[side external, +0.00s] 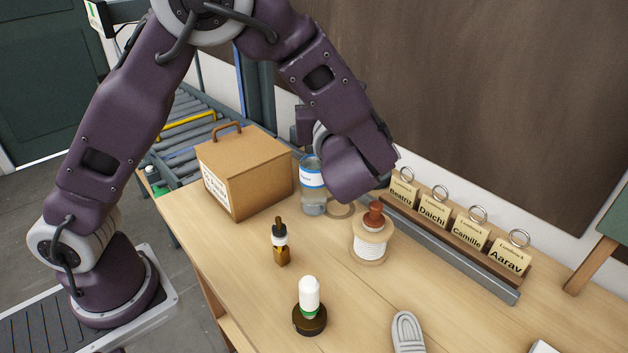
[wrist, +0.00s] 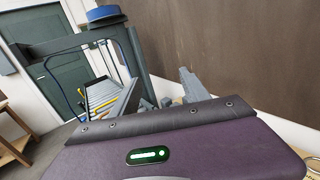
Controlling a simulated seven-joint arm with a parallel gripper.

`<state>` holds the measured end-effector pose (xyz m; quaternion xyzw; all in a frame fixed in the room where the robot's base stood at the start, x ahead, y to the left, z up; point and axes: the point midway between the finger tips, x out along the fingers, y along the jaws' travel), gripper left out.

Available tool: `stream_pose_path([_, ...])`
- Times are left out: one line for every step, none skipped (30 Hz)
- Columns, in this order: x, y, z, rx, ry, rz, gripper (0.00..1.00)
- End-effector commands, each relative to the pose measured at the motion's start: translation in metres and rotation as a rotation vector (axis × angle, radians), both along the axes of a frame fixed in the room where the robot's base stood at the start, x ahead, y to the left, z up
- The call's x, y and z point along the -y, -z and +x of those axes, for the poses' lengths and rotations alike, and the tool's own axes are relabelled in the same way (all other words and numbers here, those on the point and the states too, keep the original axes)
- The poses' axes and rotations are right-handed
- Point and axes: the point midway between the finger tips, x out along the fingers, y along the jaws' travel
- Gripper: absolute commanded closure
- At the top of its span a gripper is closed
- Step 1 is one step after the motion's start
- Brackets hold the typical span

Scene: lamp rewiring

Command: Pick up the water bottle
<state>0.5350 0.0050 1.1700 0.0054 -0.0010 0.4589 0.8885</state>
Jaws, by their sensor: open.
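The water bottle (side external: 313,187) stands upright on the wooden table in the side external view, clear with a blue and white label. My wrist overlaps its right side and hides part of its top. I cannot make the bottle out in the wrist view. My gripper (side external: 303,124) shows as dark grey parts above the bottle, partly hidden behind my wrist. In the wrist view, grey finger parts of my gripper (wrist: 178,92) stick up past the purple housing. The gripper is open, with nothing seen between the fingers and apart from the bottle.
A cardboard box (side external: 245,178) stands left of the bottle. A dropper bottle (side external: 281,247), a wire spool (side external: 371,245) and a white-topped bottle (side external: 309,297) stand nearer. A tag rack (side external: 455,240) lines the wall. A roller conveyor (side external: 190,130) lies behind the table.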

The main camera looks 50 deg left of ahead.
Motion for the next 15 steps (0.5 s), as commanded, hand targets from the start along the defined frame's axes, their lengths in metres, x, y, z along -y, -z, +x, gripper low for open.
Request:
stream_pose_path([-0.005,0.034,-0.002,-0.014,-0.011,0.010,0.46])
stream_pose_path([-0.005,0.050,-0.001,-0.011,-0.011,0.007,0.46])
stream_pose_path([-0.005,0.068,-0.001,-0.008,-0.011,0.004,0.46])
stream_pose_path([-0.005,0.080,-0.001,-0.007,-0.011,0.001,0.46])
stream_pose_path([-0.005,0.089,-0.002,-0.004,-0.011,-0.001,0.46])
stream_pose_path([-0.006,0.099,-0.001,-0.002,-0.012,-0.002,0.46])
stream_pose_path([-0.006,0.104,-0.001,0.000,-0.012,-0.004,0.46])
stream_pose_path([-0.007,0.107,-0.001,0.002,-0.013,-0.005,0.46])
stream_pose_path([-0.010,0.110,0.000,0.004,-0.014,-0.007,0.46])
stream_pose_path([-0.013,0.110,0.002,0.004,-0.014,-0.008,0.46])
stream_pose_path([-0.016,0.110,0.004,0.005,-0.014,-0.008,0.46])
stream_pose_path([-0.021,0.110,0.007,0.005,-0.016,-0.008,0.46])
stream_pose_path([-0.025,0.110,0.009,0.005,-0.016,-0.008,0.46])
stream_pose_path([-0.030,0.110,0.011,0.004,-0.016,-0.008,0.46])
stream_pose_path([-0.037,0.111,0.013,0.003,-0.018,-0.008,0.46])
